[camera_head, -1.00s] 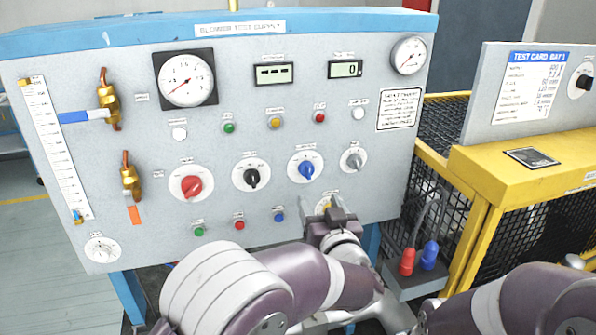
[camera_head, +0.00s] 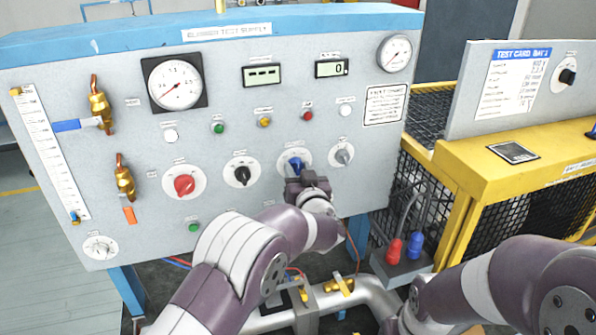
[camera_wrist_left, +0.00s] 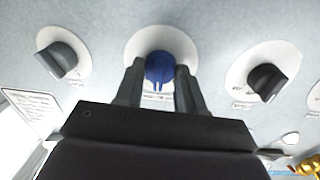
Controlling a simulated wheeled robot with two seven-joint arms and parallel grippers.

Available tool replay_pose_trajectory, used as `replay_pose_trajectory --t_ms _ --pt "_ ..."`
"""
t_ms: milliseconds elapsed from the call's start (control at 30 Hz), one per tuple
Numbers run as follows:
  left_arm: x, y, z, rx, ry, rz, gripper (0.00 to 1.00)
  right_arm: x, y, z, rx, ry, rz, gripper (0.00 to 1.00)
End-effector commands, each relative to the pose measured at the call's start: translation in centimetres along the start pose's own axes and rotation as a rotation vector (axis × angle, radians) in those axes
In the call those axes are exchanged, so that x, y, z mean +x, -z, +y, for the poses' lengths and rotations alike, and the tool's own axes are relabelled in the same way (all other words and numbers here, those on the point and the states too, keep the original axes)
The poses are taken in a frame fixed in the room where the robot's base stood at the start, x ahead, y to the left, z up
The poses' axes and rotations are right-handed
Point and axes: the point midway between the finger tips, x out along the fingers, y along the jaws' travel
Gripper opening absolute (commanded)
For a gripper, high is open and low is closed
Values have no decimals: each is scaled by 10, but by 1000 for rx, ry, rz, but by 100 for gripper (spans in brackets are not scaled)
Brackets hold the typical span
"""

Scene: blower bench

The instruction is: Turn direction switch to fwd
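A blue rotary knob (camera_head: 295,163) on a white dial sits in the panel's middle row; it also shows in the left wrist view (camera_wrist_left: 159,68). The knob labels are too small to read, so I cannot tell which is the direction switch. My left gripper (camera_head: 300,177) is at the blue knob. In the left wrist view its two dark fingers (camera_wrist_left: 160,80) are apart, one on each side of the knob, with a gap visible. The knob's lower part is partly hidden by the gripper in the head view. My right gripper is out of view.
A black knob (camera_head: 241,174) and a red knob (camera_head: 184,185) are left of the blue one, and a grey knob (camera_head: 342,153) is close on its right. Small coloured buttons sit above and below. A yellow guard frame (camera_head: 505,152) stands at right.

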Motion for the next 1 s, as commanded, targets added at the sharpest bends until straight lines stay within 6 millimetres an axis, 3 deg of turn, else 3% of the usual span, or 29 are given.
replay_pose_trajectory --t_ms 33,67,433,1000 --pt "0 0 -2 -1 5 0 15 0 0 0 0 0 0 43" --pt "0 0 -2 -1 5 0 8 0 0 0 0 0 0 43" --pt "0 -3 -1 -47 4 4 8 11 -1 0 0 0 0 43" --pt "0 -7 0 -482 7 37 8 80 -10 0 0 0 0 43"
